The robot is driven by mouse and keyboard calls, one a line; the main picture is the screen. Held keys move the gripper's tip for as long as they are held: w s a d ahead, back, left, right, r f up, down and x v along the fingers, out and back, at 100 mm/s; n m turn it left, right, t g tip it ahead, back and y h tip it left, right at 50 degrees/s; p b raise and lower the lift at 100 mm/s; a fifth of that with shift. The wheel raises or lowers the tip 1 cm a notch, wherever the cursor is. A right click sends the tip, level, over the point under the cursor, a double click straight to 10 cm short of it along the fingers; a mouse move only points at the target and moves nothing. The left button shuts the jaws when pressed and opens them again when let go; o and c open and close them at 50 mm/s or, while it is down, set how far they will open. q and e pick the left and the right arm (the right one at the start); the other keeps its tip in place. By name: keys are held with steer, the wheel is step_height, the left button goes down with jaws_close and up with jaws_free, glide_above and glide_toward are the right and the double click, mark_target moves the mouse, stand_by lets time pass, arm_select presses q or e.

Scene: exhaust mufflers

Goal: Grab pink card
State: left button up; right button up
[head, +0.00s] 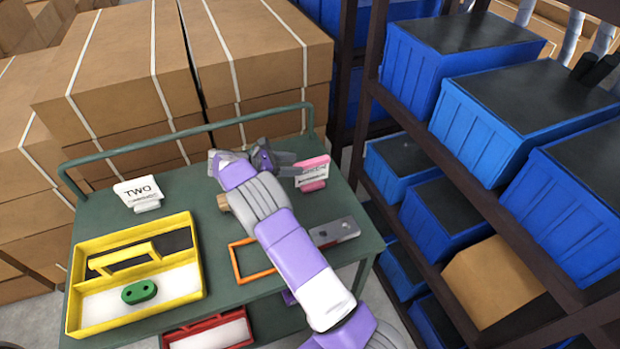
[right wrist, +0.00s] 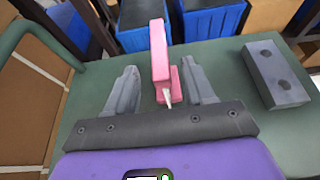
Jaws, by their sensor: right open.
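The pink card (head: 313,172) stands upright in a pink base at the right back of the green cart top. It has a white face with print too small to read. My right gripper (head: 285,164) is just left of the card in the head view, its fingers pointing at it. In the right wrist view, the open fingers (right wrist: 165,84) stand on either side of the pink card (right wrist: 160,58), which shows edge-on between them. There are gaps on both sides. My left gripper is not in view.
A white card reading TWO (head: 140,192) stands at the left. A yellow tray (head: 81,293) holds a green piece (head: 139,292). An orange frame (head: 237,264) and a grey block (head: 334,232) lie near my right arm. A green rail (head: 190,131) borders the cart's back; blue bins (head: 497,122) fill the right shelves.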

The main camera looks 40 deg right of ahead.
mark_target(310, 164)
steer(key=b+x, duration=0.1)
steer(key=x, duration=0.5)
steer(key=shift+s+d+f, duration=0.15)
steer(key=shift+d+f, duration=0.05)
steer(key=shift+d, duration=0.15)
jaws_close()
